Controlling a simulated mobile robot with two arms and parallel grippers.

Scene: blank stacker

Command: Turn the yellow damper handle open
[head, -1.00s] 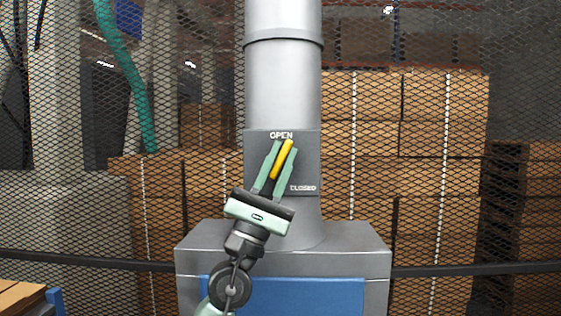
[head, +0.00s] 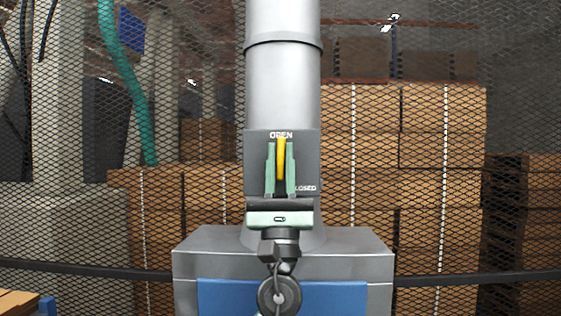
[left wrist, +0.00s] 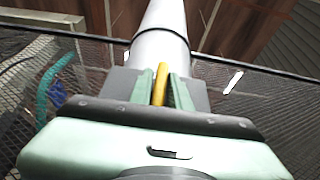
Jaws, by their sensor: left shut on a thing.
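The yellow damper handle (head: 281,160) stands upright on the grey plate (head: 256,150) of the duct, its tip just under the word OPEN. The word CLOSED is at the plate's lower right, its first letter hidden by my gripper. My left gripper (head: 280,170) comes up from below and is shut on the handle, one green finger on each side. In the left wrist view the handle (left wrist: 160,82) shows between the two fingers (left wrist: 161,88). The lower part of the handle is hidden. My right gripper is not in view.
The grey duct pipe (head: 283,90) rises from a grey cabinet (head: 200,262) with a blue front (head: 330,297). Behind is a mesh fence (head: 100,215) with a dark rail, and stacked cardboard boxes (head: 440,130) stand beyond it. A box edge shows at the lower left.

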